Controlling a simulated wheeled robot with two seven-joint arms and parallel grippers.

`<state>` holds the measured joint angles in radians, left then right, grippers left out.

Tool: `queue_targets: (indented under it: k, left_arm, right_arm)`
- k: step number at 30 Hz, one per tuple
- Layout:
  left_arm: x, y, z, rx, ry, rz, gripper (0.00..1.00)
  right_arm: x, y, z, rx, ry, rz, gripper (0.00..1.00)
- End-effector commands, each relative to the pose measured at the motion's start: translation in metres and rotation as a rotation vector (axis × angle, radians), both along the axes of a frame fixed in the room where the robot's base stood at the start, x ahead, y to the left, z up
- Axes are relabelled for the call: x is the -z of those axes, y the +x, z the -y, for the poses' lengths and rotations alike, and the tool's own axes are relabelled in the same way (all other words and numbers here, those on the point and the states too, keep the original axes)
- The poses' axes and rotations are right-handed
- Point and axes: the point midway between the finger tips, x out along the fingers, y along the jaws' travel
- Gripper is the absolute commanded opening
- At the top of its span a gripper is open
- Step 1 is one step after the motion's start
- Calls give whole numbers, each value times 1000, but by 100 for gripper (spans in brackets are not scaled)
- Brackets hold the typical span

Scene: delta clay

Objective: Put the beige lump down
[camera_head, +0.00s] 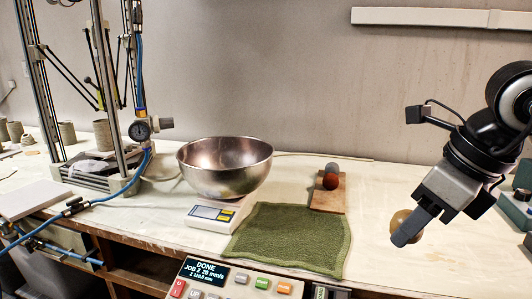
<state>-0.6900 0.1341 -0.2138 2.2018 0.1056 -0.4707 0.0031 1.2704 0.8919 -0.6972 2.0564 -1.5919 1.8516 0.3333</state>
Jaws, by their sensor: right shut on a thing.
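The beige lump (401,221) is round and partly hidden behind the fingers of my right gripper (408,230). The right gripper is shut on it and holds it at the right of the view, to the right of the green cloth. How high the lump is above the table is hard to tell. My left gripper is not in view.
A green cloth (290,238) lies at the table's front. Behind it a wooden board (328,201) bears a reddish-brown ball (330,181) and a grey lump (332,168). A metal bowl (225,168) stands on a white scale (214,217). A control panel (235,282) is in front.

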Motion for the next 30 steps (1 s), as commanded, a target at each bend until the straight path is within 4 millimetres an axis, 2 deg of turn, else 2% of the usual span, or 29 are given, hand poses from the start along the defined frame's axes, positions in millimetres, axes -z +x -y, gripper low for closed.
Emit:
queue_targets:
  k: [8,17,24,30]
  left_arm:
    - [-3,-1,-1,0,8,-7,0]
    - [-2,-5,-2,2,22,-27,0]
    - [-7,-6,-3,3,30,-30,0]
    - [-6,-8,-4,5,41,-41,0]
  right_arm:
    - [25,3,-4,-392,4,-7,17]
    - [67,3,-11,-1092,7,-7,17]
    - [105,-4,-13,-1706,5,-7,17]
    - [134,-13,-13,-2145,4,-7,17]
